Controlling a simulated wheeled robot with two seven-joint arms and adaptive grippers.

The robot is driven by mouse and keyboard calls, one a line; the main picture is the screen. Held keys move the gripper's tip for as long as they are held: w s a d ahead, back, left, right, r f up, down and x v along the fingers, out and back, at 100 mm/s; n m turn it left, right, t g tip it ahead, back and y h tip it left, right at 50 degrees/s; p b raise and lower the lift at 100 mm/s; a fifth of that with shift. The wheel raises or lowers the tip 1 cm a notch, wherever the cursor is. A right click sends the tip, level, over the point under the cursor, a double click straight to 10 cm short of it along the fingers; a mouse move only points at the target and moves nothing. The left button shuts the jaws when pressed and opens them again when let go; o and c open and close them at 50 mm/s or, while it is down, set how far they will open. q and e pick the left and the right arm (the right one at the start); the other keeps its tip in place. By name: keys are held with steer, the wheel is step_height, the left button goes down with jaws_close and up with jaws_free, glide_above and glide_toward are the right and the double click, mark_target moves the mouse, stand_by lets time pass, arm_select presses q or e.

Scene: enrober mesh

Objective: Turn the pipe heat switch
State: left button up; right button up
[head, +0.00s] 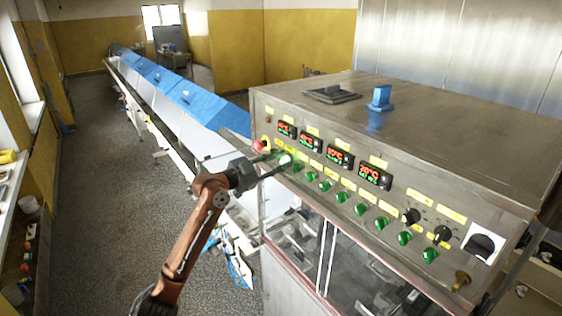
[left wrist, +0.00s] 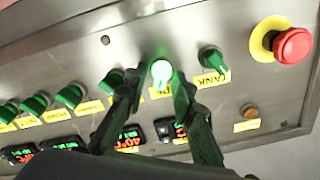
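The control panel (head: 330,195) carries a row of green rotary switches with yellow labels. One switch glows bright green-white (head: 285,158); it also shows in the left wrist view (left wrist: 160,72). My left gripper (head: 277,165) is at this lit switch. In the left wrist view its two fingers (left wrist: 158,82) stand apart on either side of the lit knob, with small gaps visible. The lit switch's label is mostly hidden between the fingers, so I cannot read whether it is the pipe heat switch. The neighbouring switch (left wrist: 210,59) has a label reading "TANK". My right gripper is not in view.
A red emergency button (left wrist: 292,47) on a yellow ring sits beyond the TANK switch. Another green switch (left wrist: 112,80) is close beside the left finger. Red-digit temperature displays (head: 340,156) line the panel above the switches. A blue-covered conveyor (head: 175,85) runs behind.

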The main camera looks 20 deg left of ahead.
arm_select(q)
jaws_close()
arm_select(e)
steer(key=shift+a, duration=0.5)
arm_select(q)
steer(key=shift+n, duration=0.3)
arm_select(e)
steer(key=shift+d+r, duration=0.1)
arm_select(q)
steer(key=shift+n+p, duration=0.5)
steer(key=shift+n, duration=0.5)
steer(key=n+p, duration=0.1)
steer(key=n, duration=0.1)
steer(key=shift+a+n, duration=0.1)
steer(key=shift+n, duration=0.2)
steer(key=shift+w+a+n+p, duration=0.15)
steer(key=shift+n+p, duration=1.6)
steer(key=shift+n, duration=1.65)
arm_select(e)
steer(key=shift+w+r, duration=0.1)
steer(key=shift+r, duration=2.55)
arm_select(q)
steer(key=shift+f, duration=0.1)
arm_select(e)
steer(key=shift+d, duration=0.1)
